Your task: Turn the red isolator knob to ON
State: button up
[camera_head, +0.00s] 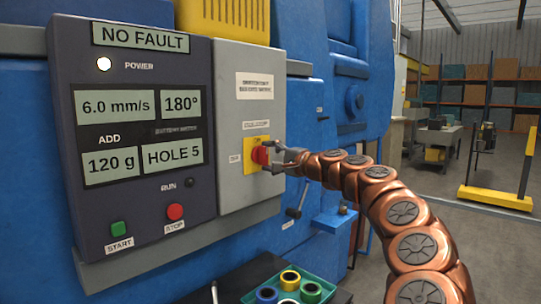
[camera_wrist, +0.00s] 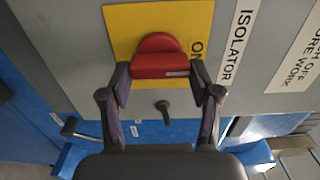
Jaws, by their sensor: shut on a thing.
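The red isolator knob (camera_head: 260,155) sits on a yellow plate (camera_head: 248,169) on the grey box right of the display panel. In the wrist view the red knob (camera_wrist: 158,56) has a flat grip bar lying across the picture, with the yellow plate (camera_wrist: 190,18) behind it. The letters "ON" show at the plate's right edge, partly covered by my finger. My gripper (camera_head: 275,156) reaches in from the right. In the wrist view my gripper (camera_wrist: 163,78) has one finger at each end of the bar, shut on the knob.
The dark panel (camera_head: 135,215) reads "NO FAULT", "6.0 mm/s", "180°", "120 g" and "HOLE 5". It bears a green START button (camera_head: 118,228) and a red STOP button (camera_head: 175,211). A tray (camera_head: 325,287) of coloured rings lies below. Open floor shows at right.

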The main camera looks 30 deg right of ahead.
dwell(0.3)
jog(key=o, duration=1.1)
jog(key=shift+o, duration=0.2)
jog(key=v, duration=1.2)
